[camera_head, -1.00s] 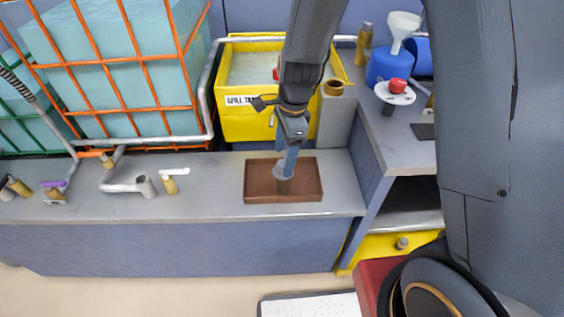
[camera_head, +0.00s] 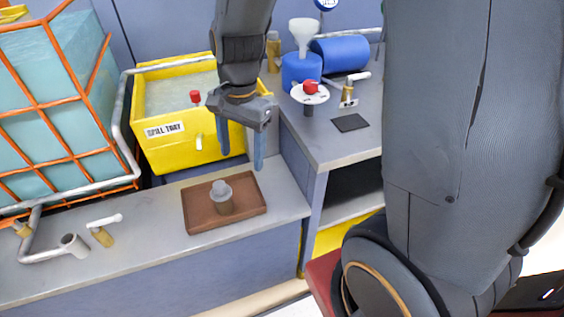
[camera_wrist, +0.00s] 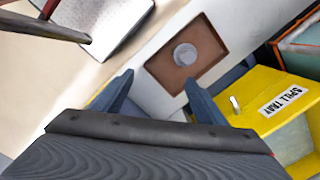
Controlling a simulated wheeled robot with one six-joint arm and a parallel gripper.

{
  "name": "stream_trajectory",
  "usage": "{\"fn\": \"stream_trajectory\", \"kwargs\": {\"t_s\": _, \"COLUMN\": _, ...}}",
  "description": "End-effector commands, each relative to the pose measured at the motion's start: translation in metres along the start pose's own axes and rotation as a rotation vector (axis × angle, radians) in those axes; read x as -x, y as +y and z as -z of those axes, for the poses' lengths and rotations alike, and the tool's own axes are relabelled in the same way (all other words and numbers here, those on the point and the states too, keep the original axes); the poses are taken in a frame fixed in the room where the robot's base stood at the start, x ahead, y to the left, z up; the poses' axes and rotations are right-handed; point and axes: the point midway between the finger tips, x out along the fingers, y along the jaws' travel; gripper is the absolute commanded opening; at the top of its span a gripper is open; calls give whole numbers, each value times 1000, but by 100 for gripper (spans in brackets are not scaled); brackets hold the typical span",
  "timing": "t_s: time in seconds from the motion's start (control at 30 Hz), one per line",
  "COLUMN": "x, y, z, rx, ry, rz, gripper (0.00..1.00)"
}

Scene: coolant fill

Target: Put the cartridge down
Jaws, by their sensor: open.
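The cartridge (camera_head: 221,196), a short grey cylinder with a narrower round top, stands upright in a shallow brown tray (camera_head: 194,218) on the grey counter. In the wrist view the cartridge (camera_wrist: 185,55) shows from above inside the brown tray (camera_wrist: 214,70). My gripper (camera_head: 241,158) is open and empty, its two blue fingers pointing down. It hangs above and behind the tray, near the yellow bin's right front corner, apart from the cartridge. In the wrist view my gripper (camera_wrist: 158,97) has its fingers spread wide with nothing between them.
A yellow spill tray bin (camera_head: 190,150) stands behind the counter. A blue container with a white funnel (camera_head: 303,38), a blue drum (camera_head: 340,53) and a red-knobbed valve (camera_head: 311,88) are on the right bench. Pipe fittings (camera_head: 72,243) stand left. The counter around the brown tray is clear.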

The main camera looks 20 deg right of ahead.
Motion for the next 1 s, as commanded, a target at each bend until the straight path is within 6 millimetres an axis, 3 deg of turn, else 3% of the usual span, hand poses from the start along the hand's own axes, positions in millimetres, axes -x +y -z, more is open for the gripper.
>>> {"fn": "stream_trajectory", "kwargs": {"t_s": 0.2, "x": 14, "y": 72, "z": 7, "rx": 506, "ry": 38, "rz": -26, "gripper": 66}}
{"fn": "stream_trajectory", "kwargs": {"t_s": 0.4, "x": 18, "y": 111, "z": 5, "rx": 817, "ry": 50, "rz": -52, "gripper": 66}}
{"fn": "stream_trajectory", "kwargs": {"t_s": 0.6, "x": 18, "y": 121, "z": 3, "rx": 910, "ry": 52, "rz": -61, "gripper": 66}}
{"fn": "stream_trajectory", "kwargs": {"t_s": 1.0, "x": 18, "y": 120, "z": 3, "rx": 908, "ry": 52, "rz": -60, "gripper": 66}}
